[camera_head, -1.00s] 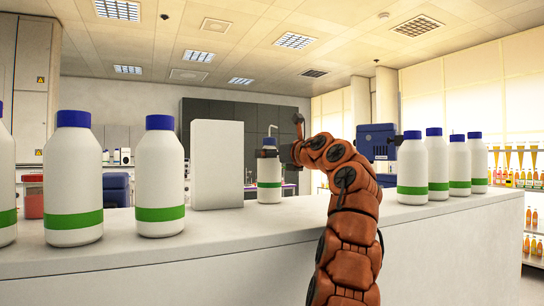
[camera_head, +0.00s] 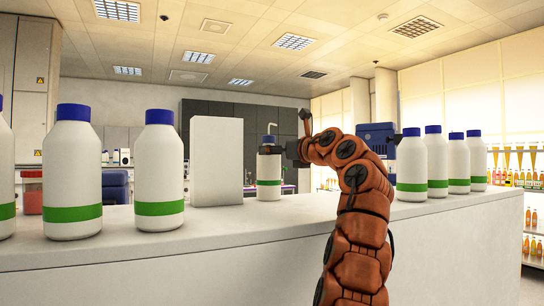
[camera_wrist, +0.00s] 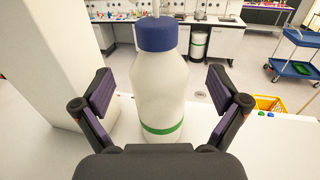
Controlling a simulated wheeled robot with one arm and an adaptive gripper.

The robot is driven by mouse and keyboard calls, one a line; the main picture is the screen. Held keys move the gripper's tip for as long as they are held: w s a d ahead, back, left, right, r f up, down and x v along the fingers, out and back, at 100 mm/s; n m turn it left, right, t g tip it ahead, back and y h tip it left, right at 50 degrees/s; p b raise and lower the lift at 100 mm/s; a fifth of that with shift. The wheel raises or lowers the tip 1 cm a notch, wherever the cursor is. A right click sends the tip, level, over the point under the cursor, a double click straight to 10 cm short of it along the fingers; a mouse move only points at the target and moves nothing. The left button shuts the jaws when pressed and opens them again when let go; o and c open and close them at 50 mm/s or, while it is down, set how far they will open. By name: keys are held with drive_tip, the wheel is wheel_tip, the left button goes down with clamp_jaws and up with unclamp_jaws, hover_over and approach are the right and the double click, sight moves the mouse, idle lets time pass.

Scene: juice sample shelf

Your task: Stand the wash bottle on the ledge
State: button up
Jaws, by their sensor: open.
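The wash bottle (camera_head: 268,177) is white with a blue cap and a green band. It stands upright on the white ledge (camera_head: 330,220), to the right of a white box in the head view. My gripper (camera_head: 291,150) is just right of the bottle's upper part there. In the wrist view the bottle (camera_wrist: 159,95) stands upright ahead of the palm, between the spread fingers (camera_wrist: 158,88), with a visible gap on each side. The gripper is open and holds nothing. The bottle's bottom edge is partly hidden by the gripper body in the wrist view.
A white upright box (camera_head: 217,160) stands left of the bottle. Several similar bottles stand on the ledge, at the left (camera_head: 159,175) and at the right (camera_head: 411,168). A blue cart (camera_wrist: 296,68) and a yellow basket (camera_wrist: 268,103) are on the floor beyond.

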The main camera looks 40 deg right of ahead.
drive_tip(key=s+a+b, duration=0.1)
drive_tip(key=s+b, duration=0.1)
drive_tip(key=s, duration=0.7)
drive_tip(key=shift+b, duration=0.35)
drive_tip(key=shift+s+a, duration=0.1)
